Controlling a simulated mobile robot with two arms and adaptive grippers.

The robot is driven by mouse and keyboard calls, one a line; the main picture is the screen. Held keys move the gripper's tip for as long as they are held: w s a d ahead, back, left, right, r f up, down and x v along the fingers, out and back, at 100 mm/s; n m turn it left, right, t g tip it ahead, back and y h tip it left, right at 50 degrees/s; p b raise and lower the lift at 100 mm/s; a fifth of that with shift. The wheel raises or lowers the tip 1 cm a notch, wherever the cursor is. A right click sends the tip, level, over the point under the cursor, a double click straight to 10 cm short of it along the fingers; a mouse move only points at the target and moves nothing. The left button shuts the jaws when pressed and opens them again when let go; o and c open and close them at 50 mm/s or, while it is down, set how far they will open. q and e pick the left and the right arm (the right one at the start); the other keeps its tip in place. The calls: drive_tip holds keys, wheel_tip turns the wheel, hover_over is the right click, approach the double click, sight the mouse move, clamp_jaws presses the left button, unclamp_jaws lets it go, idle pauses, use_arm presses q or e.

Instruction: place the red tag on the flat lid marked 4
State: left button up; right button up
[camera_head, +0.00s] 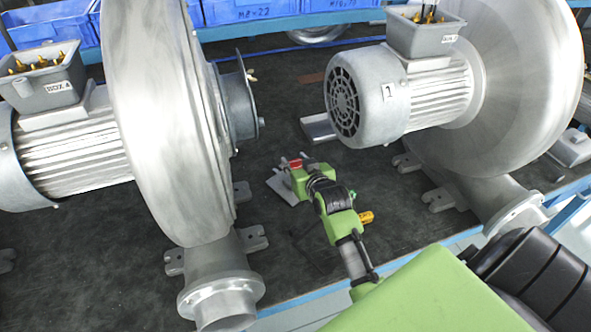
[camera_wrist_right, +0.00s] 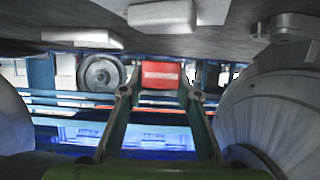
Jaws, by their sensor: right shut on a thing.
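The red tag (camera_head: 294,163) is at the tip of my right gripper (camera_head: 298,172), low over the dark bench between the two blowers. In the right wrist view the red tag (camera_wrist_right: 160,74), with a pale band, sits between the two fingers of my right gripper (camera_wrist_right: 160,90), which are shut on it. A flat grey lid (camera_head: 279,190) shows partly beside and under the gripper. Another grey lid (camera_head: 318,128) lies farther back by the right blower. No number 4 is readable on either. Contact between tag and lid cannot be told. My left gripper is not in view.
The left blower (camera_head: 160,100) and right blower (camera_head: 520,70) stand on either side, their feet near my arm. A small yellow item (camera_head: 366,217) shows beside my arm. Blue bins (camera_head: 245,10) line the back. Bare dark bench (camera_head: 285,85) lies behind the gripper.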

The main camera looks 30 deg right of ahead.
drive_tip(key=shift+w+f, duration=0.1)
drive_tip(key=shift+f, duration=1.65)
drive_tip(key=o, duration=1)
drive_tip(key=shift+f, duration=0.1)
drive_tip(key=shift+c, duration=0.2)
drive_tip(key=v, duration=1.2)
